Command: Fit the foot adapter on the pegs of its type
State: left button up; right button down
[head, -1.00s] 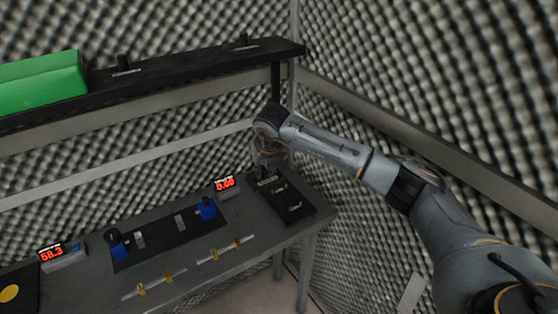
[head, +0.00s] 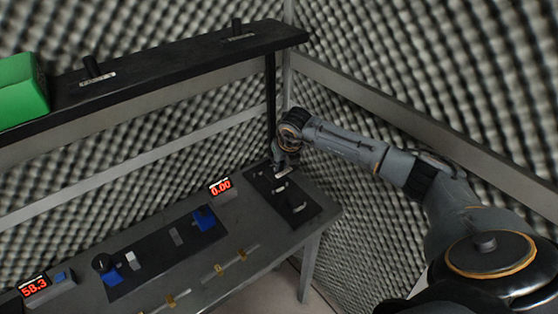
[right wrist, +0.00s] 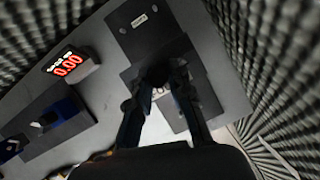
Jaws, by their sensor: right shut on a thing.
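My right gripper (head: 283,166) is over the far part of a dark panel at the right end of the table. In the right wrist view its fingers (right wrist: 158,88) are shut on a dark round piece (right wrist: 158,74). This may be the foot adapter; its shape is mostly lost against the dark background. The dark panel (head: 262,184) carries small pale labels and dark fittings. I cannot make out which fittings are pegs of the adapter's type, nor whether the held piece touches the panel. My left gripper is not in view.
A black shelf (head: 150,73) above the table holds two dark upright pieces and a green box (head: 20,90). A black board with blue blocks (head: 204,219) and red-digit displays (head: 220,187) stand left of the panel. Foam walls close the corner.

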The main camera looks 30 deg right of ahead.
aim_at(282, 173)
jog(key=shift+s, duration=0.1)
notch_tip(282, 173, down, 3)
jog(key=b, duration=0.2)
jog(key=shift+r+b, duration=0.2)
jog(key=shift+b, duration=0.15)
jog(key=shift+f+b, duration=0.75)
jog(key=shift+f, duration=0.15)
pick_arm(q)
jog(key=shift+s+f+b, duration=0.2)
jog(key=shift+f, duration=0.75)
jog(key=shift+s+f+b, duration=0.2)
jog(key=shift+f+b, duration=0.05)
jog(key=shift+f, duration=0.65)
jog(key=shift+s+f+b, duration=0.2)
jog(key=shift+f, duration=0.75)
pick_arm(e)
jog(key=shift+f, duration=0.75)
pick_arm(q)
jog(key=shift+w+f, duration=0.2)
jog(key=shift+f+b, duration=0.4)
jog(key=shift+b, duration=0.2)
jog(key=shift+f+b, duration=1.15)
pick_arm(e)
jog(key=shift+f, duration=1.35)
